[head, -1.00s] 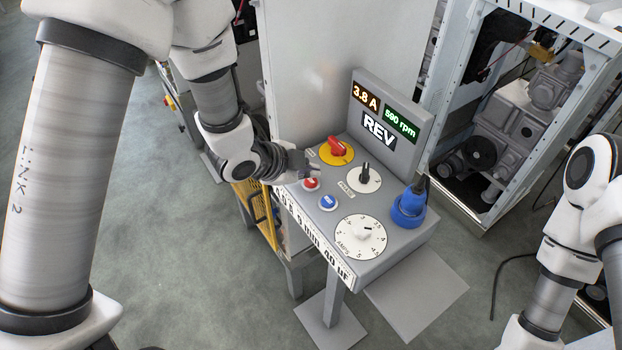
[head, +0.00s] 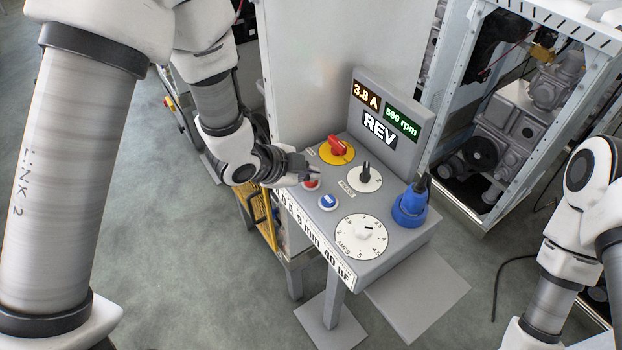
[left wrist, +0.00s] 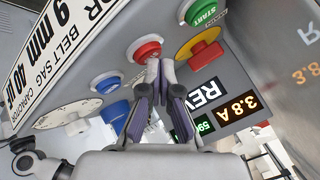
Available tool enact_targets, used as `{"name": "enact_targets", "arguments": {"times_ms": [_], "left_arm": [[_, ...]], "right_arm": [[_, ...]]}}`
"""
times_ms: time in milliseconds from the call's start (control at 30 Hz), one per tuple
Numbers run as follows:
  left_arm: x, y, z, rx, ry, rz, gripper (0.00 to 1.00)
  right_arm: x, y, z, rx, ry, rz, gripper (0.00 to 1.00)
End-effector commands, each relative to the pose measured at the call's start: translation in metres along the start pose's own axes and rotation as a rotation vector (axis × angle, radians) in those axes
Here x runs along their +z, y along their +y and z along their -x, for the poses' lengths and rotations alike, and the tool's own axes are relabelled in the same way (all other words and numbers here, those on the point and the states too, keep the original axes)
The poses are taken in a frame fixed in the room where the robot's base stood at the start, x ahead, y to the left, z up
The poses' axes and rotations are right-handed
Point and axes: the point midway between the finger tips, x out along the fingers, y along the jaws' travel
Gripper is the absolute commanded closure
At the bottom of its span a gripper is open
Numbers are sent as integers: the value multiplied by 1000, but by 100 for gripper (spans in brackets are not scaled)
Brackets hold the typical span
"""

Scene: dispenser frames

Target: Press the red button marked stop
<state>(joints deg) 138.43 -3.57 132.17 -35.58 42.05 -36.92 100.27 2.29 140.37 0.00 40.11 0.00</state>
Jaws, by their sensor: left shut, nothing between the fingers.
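The red button (head: 311,185) sits on the sloping grey panel (head: 330,222), partly covered by my left gripper in the head view. It shows larger in the left wrist view (left wrist: 146,49), with a white ring around it; I cannot read a stop marking. My left gripper (head: 314,172) is shut and empty, its fingertips over the panel at the red button. In the left wrist view the fingertips (left wrist: 160,66) overlap the button's lower edge; I cannot tell whether they touch it.
Near the red button are a blue button (head: 328,202), a green START button (left wrist: 203,12), a red switch on a yellow plate (head: 338,150), a black selector (head: 365,178), the amps dial (head: 361,238) and a blue plug (head: 410,207). A display (head: 386,120) reads REV.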

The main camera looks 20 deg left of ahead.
Motion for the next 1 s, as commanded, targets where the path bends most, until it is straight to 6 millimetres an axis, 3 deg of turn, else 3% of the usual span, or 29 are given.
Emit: {"name": "enact_targets", "arguments": {"times_ms": [733, 1000], "left_arm": [[3, 3, -4, 0, 0, 0, 100], [-4, -4, 6, 0, 0, 0, 100]], "right_arm": [[0, 0, -5, 0, 0, 0, 60], [0, 0, 7, 0, 0, 0, 60]]}}
